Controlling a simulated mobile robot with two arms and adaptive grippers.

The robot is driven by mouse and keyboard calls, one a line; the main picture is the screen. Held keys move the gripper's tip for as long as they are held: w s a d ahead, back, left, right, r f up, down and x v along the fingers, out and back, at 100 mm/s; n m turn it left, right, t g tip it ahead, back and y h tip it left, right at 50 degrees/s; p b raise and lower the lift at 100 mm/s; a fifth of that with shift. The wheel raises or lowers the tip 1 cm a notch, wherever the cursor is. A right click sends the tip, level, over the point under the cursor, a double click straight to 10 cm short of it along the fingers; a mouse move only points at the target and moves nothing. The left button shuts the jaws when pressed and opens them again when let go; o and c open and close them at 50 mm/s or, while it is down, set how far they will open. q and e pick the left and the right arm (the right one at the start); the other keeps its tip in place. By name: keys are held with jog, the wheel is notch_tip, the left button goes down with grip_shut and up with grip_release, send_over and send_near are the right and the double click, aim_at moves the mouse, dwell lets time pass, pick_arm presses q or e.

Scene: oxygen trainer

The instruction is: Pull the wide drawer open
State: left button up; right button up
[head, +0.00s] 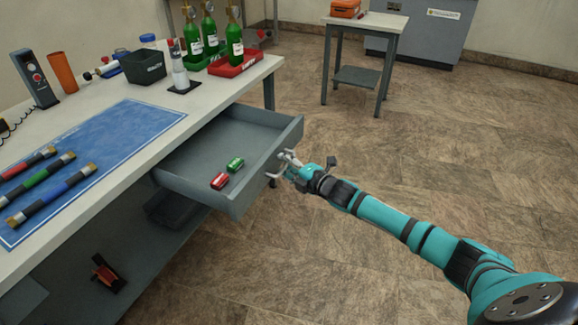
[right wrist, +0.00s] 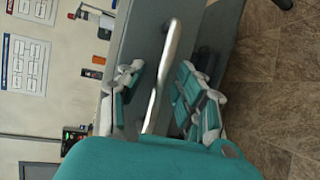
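The wide grey drawer (head: 262,176) stands well out from under the bench top. A red item (head: 219,181) and a green item (head: 235,164) lie inside it. My right gripper (head: 286,168) is at the outside of the drawer front. In the right wrist view, the drawer's silver bar handle (right wrist: 163,75) runs between the two fingers of my right gripper (right wrist: 160,95). The fingers are spread, with a visible gap on each side of the handle. The handle is hard to make out in the head view. My left gripper is not in view.
A small side table (head: 365,22) stands farther back. The floor right of the drawer is clear.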

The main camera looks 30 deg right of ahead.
jog(key=v, duration=1.2)
dwell(0.3)
